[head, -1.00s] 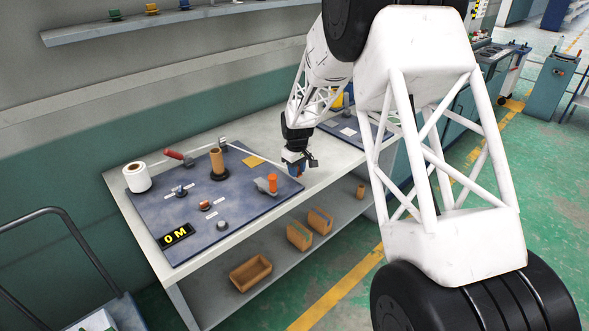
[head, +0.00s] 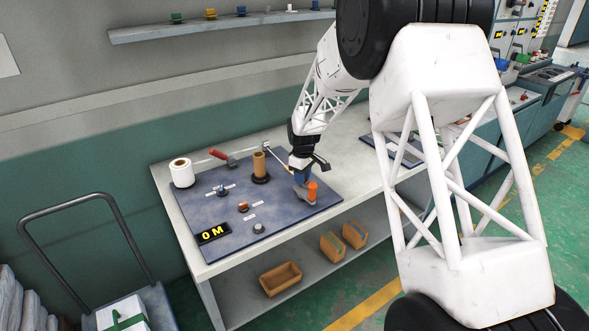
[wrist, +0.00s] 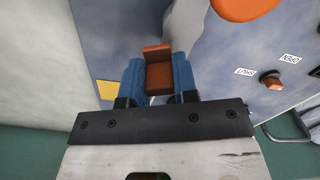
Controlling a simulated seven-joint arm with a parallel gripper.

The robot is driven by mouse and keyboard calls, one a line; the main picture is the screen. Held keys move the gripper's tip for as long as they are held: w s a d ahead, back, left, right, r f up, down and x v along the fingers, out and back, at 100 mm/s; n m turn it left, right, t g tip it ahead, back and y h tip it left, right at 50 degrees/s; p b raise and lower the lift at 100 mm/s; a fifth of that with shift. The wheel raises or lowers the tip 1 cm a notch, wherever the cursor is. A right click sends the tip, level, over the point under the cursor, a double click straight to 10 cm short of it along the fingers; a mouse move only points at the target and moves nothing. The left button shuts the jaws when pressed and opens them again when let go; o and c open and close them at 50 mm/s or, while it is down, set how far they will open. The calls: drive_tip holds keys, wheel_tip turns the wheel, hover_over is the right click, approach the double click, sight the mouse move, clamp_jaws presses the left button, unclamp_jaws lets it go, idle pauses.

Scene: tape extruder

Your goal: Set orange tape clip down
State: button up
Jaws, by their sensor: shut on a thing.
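The orange tape clip (wrist: 158,72) shows in the wrist view between the two blue fingers of my gripper (wrist: 158,80). My gripper is shut on it. The blue-grey board lies beneath; I cannot tell whether the clip touches it. In the head view my gripper (head: 301,176) is low over the right part of the blue board (head: 225,205), just behind an upright orange cylinder (head: 312,190). The clip is hidden in that view.
The orange cylinder also shows close by in the wrist view (wrist: 247,8). A yellow square (wrist: 108,90) lies left of the fingers. A brown spool (head: 259,165), a red-handled lever (head: 220,155) and a white roll (head: 182,172) stand farther left on the bench.

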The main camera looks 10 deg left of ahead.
drive_tip(key=shift+w, duration=0.1)
drive_tip(key=w+a, duration=0.2)
drive_tip(key=w, duration=0.3)
drive_tip(key=w+a+f, duration=0.1)
drive_tip(key=w+a, duration=0.1)
drive_tip(key=w, duration=0.2)
drive_tip(key=w+a, duration=0.2)
drive_tip(key=w, duration=0.3)
drive_tip(key=shift+w+f, duration=0.2)
drive_tip(key=shift+w, duration=0.15)
idle(0.4)
drive_tip(key=shift+f, duration=1.8)
drive_tip(key=shift+f, duration=0.2)
drive_tip(key=o, duration=0.9)
drive_tip(key=shift+r, duration=0.15)
